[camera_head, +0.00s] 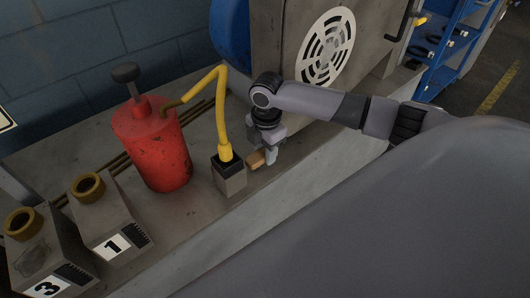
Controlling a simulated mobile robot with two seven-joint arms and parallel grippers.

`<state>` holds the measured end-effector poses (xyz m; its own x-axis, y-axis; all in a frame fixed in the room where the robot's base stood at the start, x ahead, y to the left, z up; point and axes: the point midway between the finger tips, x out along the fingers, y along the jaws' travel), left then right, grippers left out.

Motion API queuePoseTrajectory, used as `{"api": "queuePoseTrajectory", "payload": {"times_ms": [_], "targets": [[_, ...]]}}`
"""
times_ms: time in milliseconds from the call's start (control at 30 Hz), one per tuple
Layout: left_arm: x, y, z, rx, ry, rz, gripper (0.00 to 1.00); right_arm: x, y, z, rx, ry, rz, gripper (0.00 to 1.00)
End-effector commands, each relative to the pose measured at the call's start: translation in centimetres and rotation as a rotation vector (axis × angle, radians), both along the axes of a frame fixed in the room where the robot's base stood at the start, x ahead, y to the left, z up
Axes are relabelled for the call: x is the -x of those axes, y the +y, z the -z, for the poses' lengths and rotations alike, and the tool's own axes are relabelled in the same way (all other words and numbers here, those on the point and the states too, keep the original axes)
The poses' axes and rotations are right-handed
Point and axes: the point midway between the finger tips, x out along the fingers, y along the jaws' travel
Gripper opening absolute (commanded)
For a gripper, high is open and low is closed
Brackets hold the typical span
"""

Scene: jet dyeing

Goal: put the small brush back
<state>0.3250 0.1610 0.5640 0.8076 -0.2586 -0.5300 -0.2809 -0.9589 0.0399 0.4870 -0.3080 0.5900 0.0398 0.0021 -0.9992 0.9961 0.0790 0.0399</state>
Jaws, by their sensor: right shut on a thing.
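My right gripper (266,157) reaches in from the right and points down just above or at the ledge. It is shut on a small tan-brown piece, which looks like the small brush (255,161). Only its tan end shows; the rest is hidden by the fingers, and I cannot tell whether it touches the ledge. It is just right of a grey square holder (231,184) with a dark open top, in which a bent yellow tube (222,120) stands. My left gripper is not in view.
A red can (160,150) with a pump handle stands left of the holder. Grey containers marked 1 (113,221) and 3 (35,262) stand at lower left. A machine housing with a white round vent (326,48) rises behind my right arm. The ledge's front strip (205,226) is clear.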

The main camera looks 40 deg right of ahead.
Motion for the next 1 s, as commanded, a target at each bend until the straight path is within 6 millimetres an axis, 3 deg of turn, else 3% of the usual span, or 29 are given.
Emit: {"api": "queuePoseTrajectory", "payload": {"times_ms": [300,333,400,767,1000], "targets": [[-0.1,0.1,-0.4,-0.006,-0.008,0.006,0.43,0.0,0.0,0.1,0.000,0.000,0.000,0.09],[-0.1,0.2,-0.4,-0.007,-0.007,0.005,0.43,0.0,0.0,0.2,0.000,0.000,0.000,0.41],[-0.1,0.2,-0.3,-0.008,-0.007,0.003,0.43,0.0,0.0,0.1,0.000,-0.001,0.000,0.63],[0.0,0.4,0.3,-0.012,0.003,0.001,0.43,0.0,0.0,-0.2,0.000,-0.001,0.000,0.63],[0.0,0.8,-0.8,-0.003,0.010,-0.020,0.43,0.0,0.0,-4.5,0.000,-0.005,0.000,0.63]]}}
